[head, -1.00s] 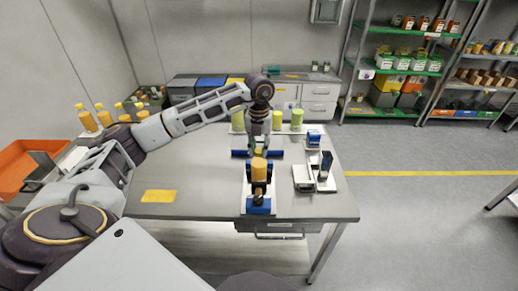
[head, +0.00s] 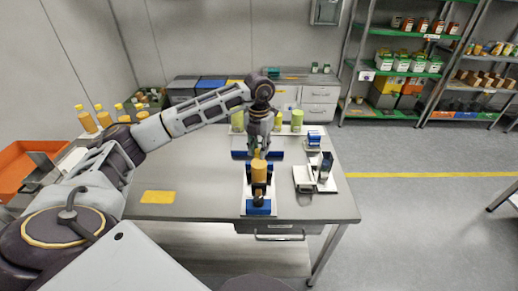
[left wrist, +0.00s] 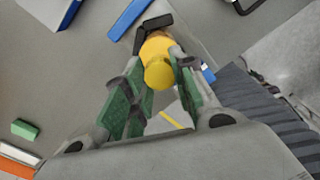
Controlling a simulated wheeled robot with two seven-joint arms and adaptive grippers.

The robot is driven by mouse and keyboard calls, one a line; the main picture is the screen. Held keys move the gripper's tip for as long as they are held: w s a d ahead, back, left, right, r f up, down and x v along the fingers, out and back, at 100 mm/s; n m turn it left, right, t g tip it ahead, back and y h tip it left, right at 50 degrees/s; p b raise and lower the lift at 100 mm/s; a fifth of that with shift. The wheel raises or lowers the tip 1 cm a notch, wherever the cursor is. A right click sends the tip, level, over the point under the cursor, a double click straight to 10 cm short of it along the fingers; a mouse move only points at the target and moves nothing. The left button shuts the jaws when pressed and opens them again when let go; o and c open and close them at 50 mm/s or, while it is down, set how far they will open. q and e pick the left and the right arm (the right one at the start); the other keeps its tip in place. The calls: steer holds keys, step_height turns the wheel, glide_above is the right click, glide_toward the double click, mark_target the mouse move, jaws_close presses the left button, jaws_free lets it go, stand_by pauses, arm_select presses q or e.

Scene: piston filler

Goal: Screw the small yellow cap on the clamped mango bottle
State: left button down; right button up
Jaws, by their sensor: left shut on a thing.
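The mango bottle (head: 259,172) is orange-yellow and stands upright in a black clamp on a white and blue fixture (head: 259,207) near the table's front. It also shows in the left wrist view (left wrist: 154,46), with a black clamp jaw around it. My left gripper (head: 258,154) points down right over the bottle's top. In the left wrist view its green-padded fingers are shut on the small yellow cap (left wrist: 158,75), which lines up with the bottle. I cannot tell whether the threads are engaged. My right gripper is not in view.
The grey table (head: 205,180) has clear room left of the fixture, apart from a flat yellow patch (head: 158,197). Green containers (head: 297,120) stand at the back. Yellow-capped bottles (head: 88,120) stand at the far left.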

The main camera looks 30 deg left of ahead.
arm_select(q)
steer(key=shift+m+b, duration=0.4)
steer(key=shift+m, duration=1.4)
steer(key=shift+m+b, duration=0.35)
steer(key=shift+m, duration=1.45)
steer(key=c, duration=1.1)
jaws_free()
steer(key=shift+n, duration=0.3)
